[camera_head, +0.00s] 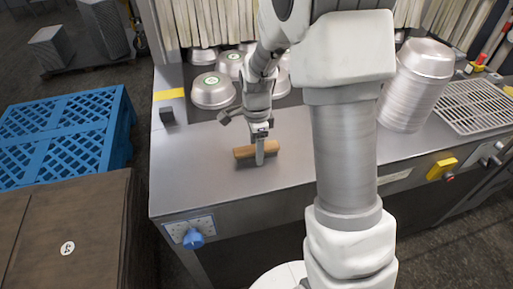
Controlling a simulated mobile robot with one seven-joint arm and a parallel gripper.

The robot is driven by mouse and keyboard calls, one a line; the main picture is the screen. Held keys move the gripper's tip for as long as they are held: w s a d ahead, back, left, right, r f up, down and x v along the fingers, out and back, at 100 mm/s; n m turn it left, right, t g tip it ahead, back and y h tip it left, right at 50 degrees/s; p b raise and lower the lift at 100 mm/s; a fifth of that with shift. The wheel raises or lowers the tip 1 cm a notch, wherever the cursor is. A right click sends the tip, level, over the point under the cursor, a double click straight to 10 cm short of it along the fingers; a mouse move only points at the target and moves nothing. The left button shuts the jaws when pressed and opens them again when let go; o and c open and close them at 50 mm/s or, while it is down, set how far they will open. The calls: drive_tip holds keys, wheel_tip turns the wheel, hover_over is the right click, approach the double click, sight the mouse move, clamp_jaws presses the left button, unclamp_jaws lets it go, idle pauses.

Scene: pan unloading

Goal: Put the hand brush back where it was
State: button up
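The hand brush (243,152) shows as a short tan wooden block on the grey metal counter (200,165), near its front left part. It lies roughly crosswise in the picture. My gripper (260,154) points down over the middle of the brush. One light grey finger shows in front of the brush and covers part of it. The other finger is hidden, so I cannot tell whether the fingers press on the brush or stand apart from it. I cannot tell whether the brush's underside touches the counter.
Several upturned metal pans (212,91) stand behind my gripper, before a strip curtain (190,22). A tall pan stack (414,85) and a wire rack (478,106) are at right. A blue pallet stack (62,140) and brown boxes (65,235) stand left. The counter's left front is clear.

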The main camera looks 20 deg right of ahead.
drive_tip(key=shift+o, duration=0.3)
drive_tip(key=shift+r, duration=0.1)
wheel_tip(320, 180, up, 12)
drive_tip(key=p, duration=0.1)
drive_tip(key=s+r+n+t, duration=0.2)
drive_tip(key=s+r+n, duration=0.3)
drive_tip(key=s+n, duration=0.4)
drive_tip(key=s+r+n+t, duration=0.3)
drive_tip(key=s+r+n, duration=0.2)
drive_tip(key=s+n, duration=0.4)
drive_tip(key=shift+s+r+t, duration=0.25)
drive_tip(key=shift+s+t, duration=0.05)
drive_tip(key=shift+s, duration=0.95)
